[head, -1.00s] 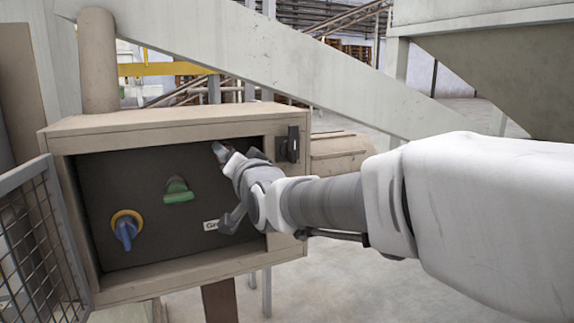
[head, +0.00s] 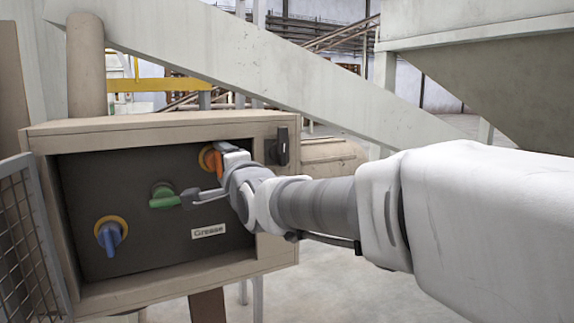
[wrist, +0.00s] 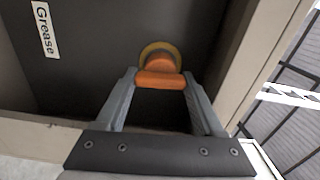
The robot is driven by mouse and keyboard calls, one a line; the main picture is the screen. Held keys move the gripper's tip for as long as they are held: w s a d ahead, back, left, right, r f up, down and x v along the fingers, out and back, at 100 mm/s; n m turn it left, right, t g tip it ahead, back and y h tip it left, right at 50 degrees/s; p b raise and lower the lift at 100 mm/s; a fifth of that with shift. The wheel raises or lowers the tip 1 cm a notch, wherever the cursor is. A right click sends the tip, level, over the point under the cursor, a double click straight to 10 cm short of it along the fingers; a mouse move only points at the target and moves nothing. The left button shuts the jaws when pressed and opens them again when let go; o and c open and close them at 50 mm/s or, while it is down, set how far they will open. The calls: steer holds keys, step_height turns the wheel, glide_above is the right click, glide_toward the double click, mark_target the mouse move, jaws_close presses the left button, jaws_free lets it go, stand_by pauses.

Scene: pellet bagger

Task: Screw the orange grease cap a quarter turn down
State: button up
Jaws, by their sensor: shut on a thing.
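The orange grease cap (head: 207,158) sits on the dark panel inside the beige box, at the upper right of the recess, above the "Grease" label (head: 209,231). My gripper (head: 212,170) reaches in from the right and partly covers the cap in the head view. In the wrist view, the cap's orange bar (wrist: 160,79) spans between the two grey fingertips of my gripper (wrist: 159,76), which are shut on its ends. A yellow ring (wrist: 152,47) shows behind the cap.
A green knob (head: 163,196) is left of my gripper, and a blue knob (head: 111,236) on a yellow ring is lower left. The beige box's frame (head: 140,128) surrounds the panel. A black latch (head: 281,146) is on its right edge. An open mesh door (head: 30,235) stands left.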

steer(key=shift+r+m, duration=0.1)
steer(key=shift+m, duration=0.3)
steer(key=o, duration=1.4)
steer(key=shift+s, duration=0.1)
